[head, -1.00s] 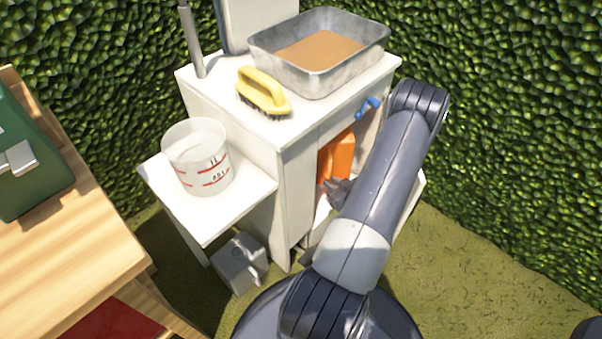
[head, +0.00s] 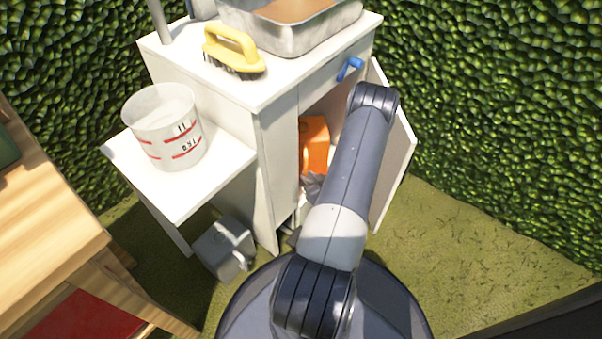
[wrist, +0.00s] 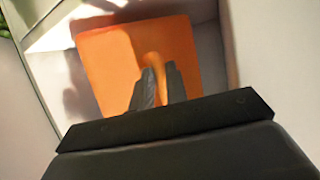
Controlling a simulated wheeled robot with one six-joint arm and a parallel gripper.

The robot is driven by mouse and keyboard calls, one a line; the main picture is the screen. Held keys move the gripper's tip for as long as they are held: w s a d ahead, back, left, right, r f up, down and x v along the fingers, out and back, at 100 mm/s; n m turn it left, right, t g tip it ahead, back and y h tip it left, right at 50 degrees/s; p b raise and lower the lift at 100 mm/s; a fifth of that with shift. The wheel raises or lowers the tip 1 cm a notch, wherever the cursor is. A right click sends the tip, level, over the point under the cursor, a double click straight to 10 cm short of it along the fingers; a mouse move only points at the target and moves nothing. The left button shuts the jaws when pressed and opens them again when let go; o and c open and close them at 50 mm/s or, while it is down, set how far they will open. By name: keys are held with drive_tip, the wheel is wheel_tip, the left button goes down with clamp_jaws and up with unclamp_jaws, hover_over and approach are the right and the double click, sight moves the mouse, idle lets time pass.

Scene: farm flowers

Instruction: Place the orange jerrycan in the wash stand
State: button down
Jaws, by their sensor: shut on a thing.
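The orange jerrycan (head: 314,140) is inside the open lower compartment of the white wash stand (head: 276,155), partly hidden by the cabinet wall and my arm in the head view. In the wrist view the jerrycan (wrist: 107,70) stands within pale compartment walls. My gripper (wrist: 158,80) is shut on its handle, the two dark fingers on either side of the orange grip. In the head view my gripper (head: 312,184) shows only in part at the compartment opening. Whether the jerrycan rests on the compartment floor cannot be told.
The stand's door (head: 398,165) is open to the right of my arm. A metal basin (head: 300,32) and a yellow brush (head: 233,50) are on top. A measuring bucket (head: 165,130) sits on the side shelf, with a grey can (head: 224,248) below. A wooden table (head: 50,235) is left.

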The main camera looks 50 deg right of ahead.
drive_tip(key=shift+w+d, duration=0.25)
drive_tip(key=shift+w, duration=0.75)
drive_tip(key=b+x, duration=0.2)
drive_tip(key=x, duration=0.1)
drive_tip(key=shift+w+r, duration=0.1)
drive_tip(key=shift+w, duration=0.2)
drive_tip(key=shift+s, duration=0.1)
drive_tip(key=shift+f, duration=0.25)
drive_tip(key=c, duration=1.4)
unclamp_jaws()
